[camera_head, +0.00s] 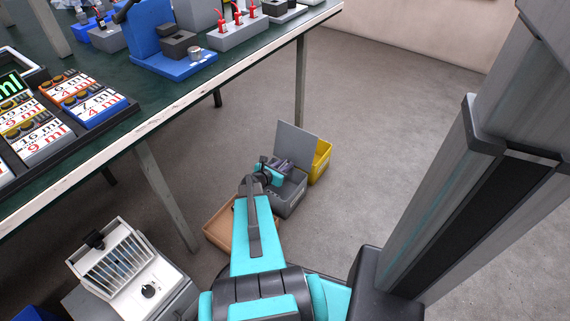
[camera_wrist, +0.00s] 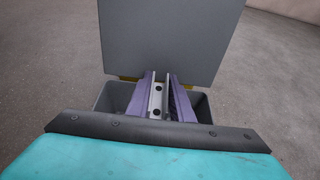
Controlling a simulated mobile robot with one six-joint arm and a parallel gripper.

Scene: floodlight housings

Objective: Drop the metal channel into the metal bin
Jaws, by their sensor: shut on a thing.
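The metal channel (camera_wrist: 156,100) is a light silver strip with dark holes, seen between the purple fingers in the wrist view. My gripper (camera_wrist: 160,78) is shut on it. In the head view my gripper (camera_head: 281,167) is over the metal bin (camera_head: 291,205), a small grey open box on the floor. In the wrist view the bin's rim (camera_wrist: 201,96) shows around and beyond the fingers. The channel looks to be above or inside the bin opening; its exact height is unclear. My wrist hides the near part of the bin.
A flat grey panel (camera_head: 296,142) stands upright just behind the metal bin. A yellow bin (camera_head: 322,163) is behind it, and a brown box (camera_head: 222,224) lies to the left. The loaded green table (camera_head: 245,63) is at upper left. Floor to the right is clear.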

